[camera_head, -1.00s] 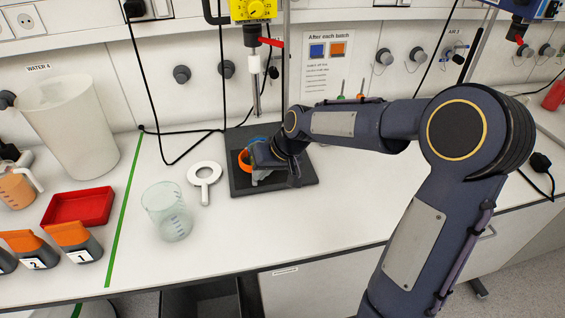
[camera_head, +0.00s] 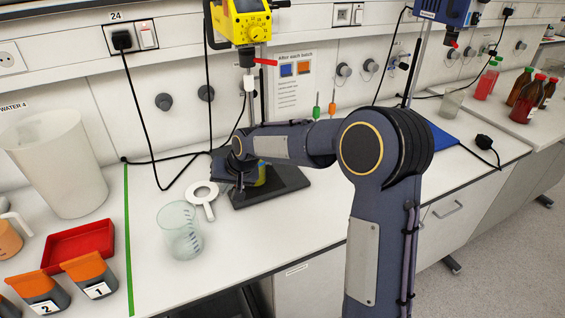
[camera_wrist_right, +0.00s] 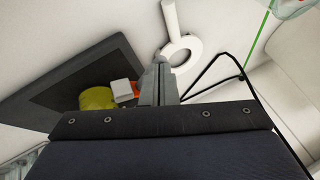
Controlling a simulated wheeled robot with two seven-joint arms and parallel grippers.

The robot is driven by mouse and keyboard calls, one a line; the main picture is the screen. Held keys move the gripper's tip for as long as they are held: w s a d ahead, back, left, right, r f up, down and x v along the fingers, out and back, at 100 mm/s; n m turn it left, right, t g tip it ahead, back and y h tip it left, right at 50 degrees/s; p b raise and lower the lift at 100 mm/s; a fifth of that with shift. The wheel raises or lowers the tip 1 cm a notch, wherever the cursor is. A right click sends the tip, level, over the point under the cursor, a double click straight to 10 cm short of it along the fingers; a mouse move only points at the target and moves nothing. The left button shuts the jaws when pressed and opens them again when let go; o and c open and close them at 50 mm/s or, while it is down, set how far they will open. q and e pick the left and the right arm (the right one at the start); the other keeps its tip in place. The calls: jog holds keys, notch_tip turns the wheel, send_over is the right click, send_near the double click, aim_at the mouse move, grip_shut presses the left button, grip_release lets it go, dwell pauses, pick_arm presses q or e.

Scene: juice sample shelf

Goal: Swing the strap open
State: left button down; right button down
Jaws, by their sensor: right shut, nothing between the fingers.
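A yellow round object (camera_wrist_right: 97,98) stands on the dark stand base (camera_wrist_right: 50,90) in the right wrist view. In the head view the yellow object (camera_head: 262,173) shows partly behind my right arm. My right gripper (camera_wrist_right: 160,75) is shut and empty, beside the orange-red piece; I cannot tell whether they touch. In the head view its wrist is above the left part of the stand base (camera_head: 285,187). My left gripper is out of view.
A white ring with a handle (camera_head: 203,196) lies just left of the base. A clear beaker (camera_head: 180,232) stands in front of it. The yellow stirrer motor (camera_head: 245,20) hangs above. A red tray (camera_head: 78,246) and orange-topped containers (camera_head: 90,275) are left of the green line.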

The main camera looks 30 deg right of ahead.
jog(key=shift+w+a+f, duration=0.1)
jog(key=shift+w+a, duration=0.3)
dwell(0.3)
